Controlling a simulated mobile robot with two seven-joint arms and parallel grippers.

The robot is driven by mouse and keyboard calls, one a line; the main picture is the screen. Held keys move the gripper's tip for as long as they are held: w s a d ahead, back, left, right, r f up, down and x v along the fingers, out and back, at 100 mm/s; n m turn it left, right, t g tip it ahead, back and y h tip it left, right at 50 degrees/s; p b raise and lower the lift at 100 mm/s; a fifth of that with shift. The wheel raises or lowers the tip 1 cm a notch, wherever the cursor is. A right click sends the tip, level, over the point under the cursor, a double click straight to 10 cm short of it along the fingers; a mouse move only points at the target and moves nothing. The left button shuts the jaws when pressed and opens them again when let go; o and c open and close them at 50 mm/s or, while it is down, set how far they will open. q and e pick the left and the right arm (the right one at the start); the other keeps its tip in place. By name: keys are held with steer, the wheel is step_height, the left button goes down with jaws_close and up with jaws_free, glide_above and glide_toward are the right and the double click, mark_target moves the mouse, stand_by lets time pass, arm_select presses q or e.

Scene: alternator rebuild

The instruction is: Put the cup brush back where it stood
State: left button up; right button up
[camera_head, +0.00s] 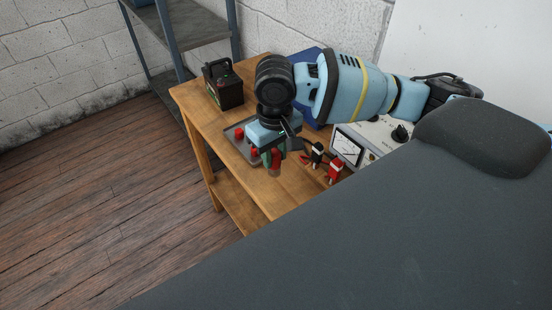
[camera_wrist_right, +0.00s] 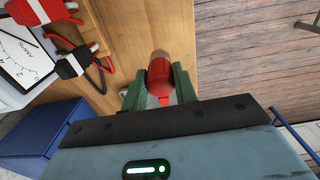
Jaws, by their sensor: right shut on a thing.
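The cup brush (camera_wrist_right: 159,78) shows in the right wrist view as a red body with a tan end. My right gripper (camera_wrist_right: 157,92) is shut on it, with green fingers on both sides. In the head view the red part of the cup brush (camera_head: 276,161) shows at the tips of my right gripper (camera_head: 268,160), above the wooden bench near its front edge. The gripper and arm hide part of the bench behind. My left gripper is in neither view.
A grey tray (camera_head: 232,133) with red parts lies beside the gripper. A black battery (camera_head: 222,84) stands at the back left. A white meter box (camera_head: 370,138) with a black clamp (camera_head: 317,153) and red clamp (camera_head: 335,173) is at right. Bare bench top (camera_head: 285,187) shows in front.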

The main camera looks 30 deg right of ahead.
mark_target(276, 161)
steer(key=shift+w+d+f, duration=0.25)
steer(key=shift+w+d, duration=0.2)
steer(key=shift+d, duration=0.05)
steer(key=shift+f, duration=1.5)
steer(key=shift+f, duration=0.15)
steer(key=o, duration=0.9)
step_height(276, 161, up, 12)
steer(key=shift+s+r, duration=0.1)
steer(key=shift+r, duration=0.05)
